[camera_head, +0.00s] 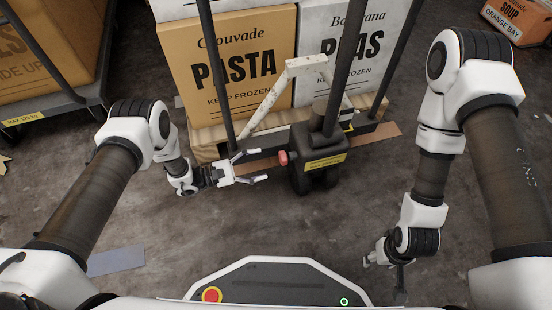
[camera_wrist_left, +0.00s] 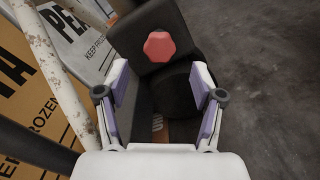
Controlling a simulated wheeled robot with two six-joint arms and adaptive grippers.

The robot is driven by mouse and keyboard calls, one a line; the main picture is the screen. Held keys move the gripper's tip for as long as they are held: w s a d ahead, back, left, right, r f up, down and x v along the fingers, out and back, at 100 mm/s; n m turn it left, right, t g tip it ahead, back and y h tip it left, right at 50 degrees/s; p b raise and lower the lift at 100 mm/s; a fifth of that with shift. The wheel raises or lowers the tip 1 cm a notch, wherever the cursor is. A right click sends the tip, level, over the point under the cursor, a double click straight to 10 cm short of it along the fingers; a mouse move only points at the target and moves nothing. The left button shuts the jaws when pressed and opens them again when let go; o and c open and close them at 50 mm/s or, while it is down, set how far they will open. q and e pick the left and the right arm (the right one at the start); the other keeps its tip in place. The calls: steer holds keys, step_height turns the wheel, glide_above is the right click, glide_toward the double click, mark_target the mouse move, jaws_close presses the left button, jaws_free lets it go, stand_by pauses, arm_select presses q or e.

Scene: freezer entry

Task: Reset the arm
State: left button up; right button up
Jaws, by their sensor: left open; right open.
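My left gripper (camera_head: 262,165) is open and empty, its fingers pointing right toward a black box-shaped unit (camera_head: 318,178) with a red knob (camera_head: 283,158). In the left wrist view the left gripper (camera_wrist_left: 160,85) has its fingers spread apart. The red knob (camera_wrist_left: 159,46) shows beyond them, near the top middle and clear of both fingers. My right arm comes in from the right and bends down. My right gripper (camera_head: 385,265) is low at the right of the head view, above the floor, with no object visible in it. Its fingers are small and partly hidden by the wrist.
A PASTA box (camera_head: 237,95) and a PEAS box (camera_head: 365,60) stand on a wooden pallet behind dark uprights and a worn white frame (camera_head: 265,108). A loaded cart (camera_head: 50,105) stands at left, a SOUP box (camera_head: 515,22) at far right. The grey floor between my arms is mostly clear.

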arm_select(q)
steer(key=v, duration=0.4)
stand_by(0.3)
